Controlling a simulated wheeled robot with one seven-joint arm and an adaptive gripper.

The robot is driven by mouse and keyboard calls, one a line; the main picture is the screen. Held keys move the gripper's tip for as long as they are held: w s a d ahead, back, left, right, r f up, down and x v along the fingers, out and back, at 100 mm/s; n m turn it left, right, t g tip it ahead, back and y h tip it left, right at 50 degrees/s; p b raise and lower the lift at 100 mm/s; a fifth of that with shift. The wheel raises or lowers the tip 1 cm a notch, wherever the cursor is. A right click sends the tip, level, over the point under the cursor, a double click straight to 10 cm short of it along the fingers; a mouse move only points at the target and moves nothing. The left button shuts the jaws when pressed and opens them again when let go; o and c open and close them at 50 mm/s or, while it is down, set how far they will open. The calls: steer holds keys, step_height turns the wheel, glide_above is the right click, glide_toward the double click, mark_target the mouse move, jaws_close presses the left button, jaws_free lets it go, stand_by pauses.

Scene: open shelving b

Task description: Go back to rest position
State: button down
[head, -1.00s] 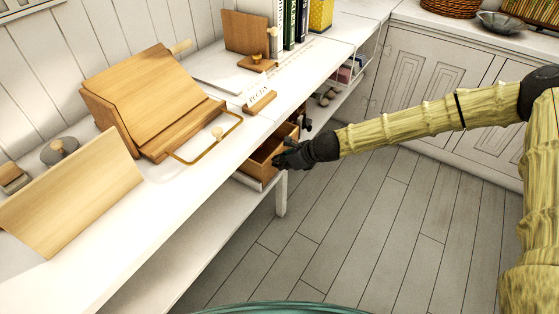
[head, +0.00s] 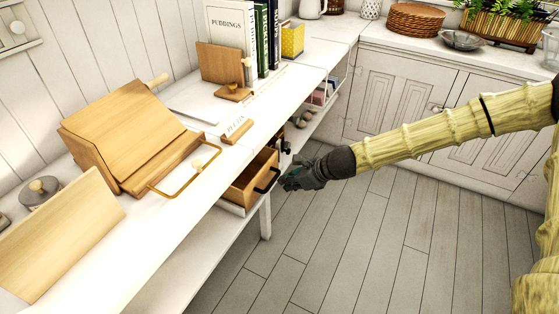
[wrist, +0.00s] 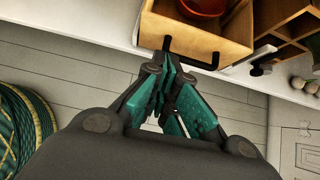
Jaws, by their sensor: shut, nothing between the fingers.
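My gripper (head: 290,180) is just off the front of an open wooden drawer (head: 240,184) under the white counter. In the wrist view my gripper (wrist: 168,68) has its teal-padded fingers together and empty, close to the drawer's black handle (wrist: 205,62). I cannot tell from these views whether the fingertips touch the handle. The drawer is pulled part way out, and a red-orange bowl (wrist: 203,5) shows inside it in the wrist view.
The white counter (head: 150,215) holds a wooden box (head: 125,130) with a brass frame, a leaning board (head: 60,235), books and a yellow tin (head: 292,40). White cabinets (head: 400,85) stand behind. The grey plank floor (head: 380,240) is clear.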

steer(key=s+f+n+g+h, duration=0.2)
steer(key=s+f+n, duration=0.3)
steer(key=s+f, duration=0.5)
steer(key=s+d+f+n+g+h, duration=0.1)
steer(key=s+d+f+n, duration=0.1)
steer(key=s+f+n, duration=0.35)
steer(key=s+d+f+n+g+h, duration=0.1)
steer(key=s+d+f+n+h, duration=0.15)
steer(key=s, duration=0.65)
steer(key=s+d+f+n+g, duration=0.1)
steer(key=s+d+f+n, duration=0.1)
steer(key=s+f+n, duration=0.35)
steer(key=s+d+r+n+h, duration=0.2)
steer(key=s+d+n, duration=0.45)
steer(key=s, duration=0.35)
step_height(320, 180, up, 15)
steer(key=p, duration=1.6)
steer(key=shift+d+r+m, duration=0.15)
steer(key=shift+d+m, duration=0.2)
steer(key=shift+m, duration=0.05)
